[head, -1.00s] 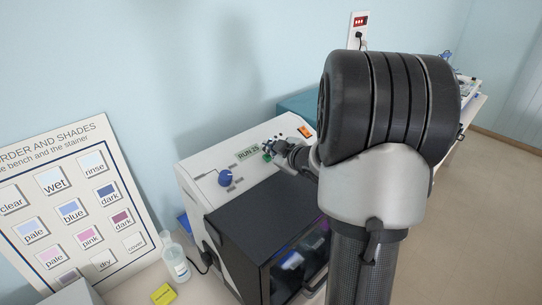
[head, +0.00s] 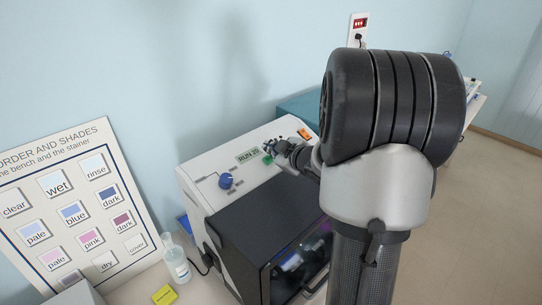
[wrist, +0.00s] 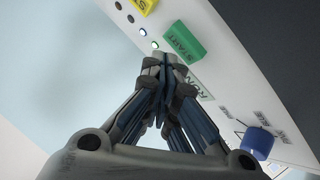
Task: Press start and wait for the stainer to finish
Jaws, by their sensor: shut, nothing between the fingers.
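The stainer (head: 190,183) is a white and dark machine on the bench. Its sloped panel carries a green START button (wrist: 184,42), which also shows in the head view (head: 267,159). Dark stainer front (head: 285,240) shows lit contents inside, partly hidden by my arm.
A blue dial (head: 226,181) and an orange switch (head: 304,134) sit on the panel. A yellow button (wrist: 144,5) and small lamps (wrist: 142,32) are near START. A shade chart (head: 128,265), a bottle (head: 176,262) and a yellow block (head: 164,295) stand left.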

